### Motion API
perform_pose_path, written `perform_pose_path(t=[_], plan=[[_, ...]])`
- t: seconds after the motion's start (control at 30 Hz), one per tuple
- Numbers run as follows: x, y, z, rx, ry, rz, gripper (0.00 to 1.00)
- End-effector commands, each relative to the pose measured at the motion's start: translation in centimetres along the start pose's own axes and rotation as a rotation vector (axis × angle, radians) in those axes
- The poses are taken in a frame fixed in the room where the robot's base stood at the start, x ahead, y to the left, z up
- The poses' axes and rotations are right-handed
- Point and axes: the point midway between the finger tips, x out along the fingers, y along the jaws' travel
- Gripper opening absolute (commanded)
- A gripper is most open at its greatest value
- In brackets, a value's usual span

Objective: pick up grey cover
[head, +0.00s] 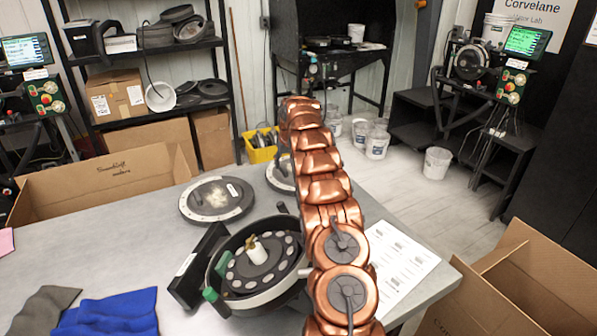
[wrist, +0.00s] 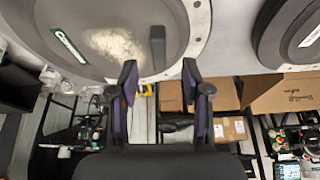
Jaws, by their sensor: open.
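Two round grey covers with pale rims lie on the table in the head view. One cover (head: 216,200) is in plain sight at the left, with a white label; it also shows at the right of the wrist view (wrist: 285,30). The other (head: 279,180) is mostly hidden behind my arm. It looks large in the wrist view (wrist: 110,35), with a green-and-white label, a pale dusty patch and a dark raised handle (wrist: 157,45). My gripper (wrist: 160,68) is open and empty, its fingertips on either side of the handle in the picture. The gap to it cannot be told.
An open seed meter (head: 258,262) with a holed disc stands on the table in front of the covers. Blue cloth (head: 108,314) and grey cloth (head: 42,308) lie at the left, a printed sheet (head: 398,262) at the right. Open cardboard boxes (head: 520,290) flank the table.

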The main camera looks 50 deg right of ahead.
Motion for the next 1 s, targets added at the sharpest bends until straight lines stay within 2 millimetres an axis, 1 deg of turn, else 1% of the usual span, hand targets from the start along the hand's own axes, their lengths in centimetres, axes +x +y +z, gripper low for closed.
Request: perform_pose_path(t=[0.5,0.63,0.87,1.0], plan=[[3.9,0.2,0.0,0.001,-0.003,-0.003,0.48],[4.4,0.2,-0.1,0.001,-0.002,-0.002,0.48],[4.5,0.1,-0.1,0.001,0.000,-0.001,0.48],[4.5,0.1,-0.1,0.000,0.000,-0.001,0.34]])
